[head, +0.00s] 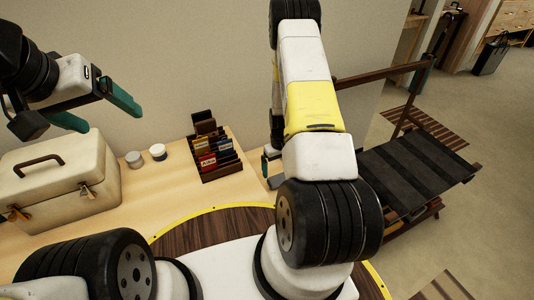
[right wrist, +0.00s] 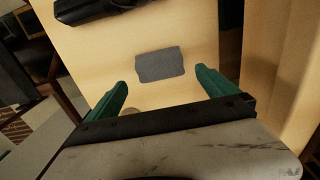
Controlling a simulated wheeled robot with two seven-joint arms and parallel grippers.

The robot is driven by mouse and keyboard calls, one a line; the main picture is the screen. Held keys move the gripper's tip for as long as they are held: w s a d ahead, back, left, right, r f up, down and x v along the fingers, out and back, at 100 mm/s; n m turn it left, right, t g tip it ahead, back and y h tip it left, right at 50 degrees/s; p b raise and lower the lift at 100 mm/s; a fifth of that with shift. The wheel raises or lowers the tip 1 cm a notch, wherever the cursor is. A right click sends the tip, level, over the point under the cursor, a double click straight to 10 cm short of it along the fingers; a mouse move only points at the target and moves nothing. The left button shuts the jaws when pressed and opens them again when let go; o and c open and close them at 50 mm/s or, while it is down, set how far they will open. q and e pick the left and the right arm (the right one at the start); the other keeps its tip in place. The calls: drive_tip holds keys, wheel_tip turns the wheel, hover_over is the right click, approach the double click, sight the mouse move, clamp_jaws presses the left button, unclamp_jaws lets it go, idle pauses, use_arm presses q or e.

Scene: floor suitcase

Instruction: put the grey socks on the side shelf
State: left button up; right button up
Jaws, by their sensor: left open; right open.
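A flat grey rectangular piece (right wrist: 160,64), which looks like the folded grey socks, lies on a light wood surface (right wrist: 190,30) in the right wrist view. My right gripper (right wrist: 161,78) is open with its green fingers apart and the grey piece between and beyond the fingertips, not held. My left gripper (head: 112,120) is open and empty at the upper left, above the wooden top. I cannot tell which surface is the side shelf.
A beige case (head: 62,185) stands on the light wood top (head: 160,190) at left. Two small jars (head: 157,152) and a dark rack of packets (head: 215,155) stand beside it. A dark slatted bench (head: 420,165) is at right. A black object (right wrist: 95,8) lies above the grey piece.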

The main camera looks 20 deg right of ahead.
wheel_tip(320, 180, up, 6)
drive_tip(key=r, duration=0.1)
wheel_tip(320, 180, up, 15)
drive_tip(key=t, duration=0.2)
hover_over(278, 176)
drive_tip(key=w+a, duration=0.1)
drive_tip(key=a, duration=0.2)
drive_tip(key=s+a+r+t+y, duration=0.1)
drive_tip(key=s+a+r, duration=0.1)
drive_tip(key=r, duration=0.4)
drive_tip(key=s+a+r, duration=0.2)
drive_tip(key=r, duration=0.5)
drive_tip(key=s+a+r+m+t+y, duration=0.1)
drive_tip(key=s+a+r+t, duration=0.2)
drive_tip(key=s+r, duration=1.2)
drive_tip(key=s+a, duration=0.2)
drive_tip(key=s, duration=0.1)
drive_tip(key=shift+s+a, duration=0.15)
drive_tip(key=shift+s, duration=0.25)
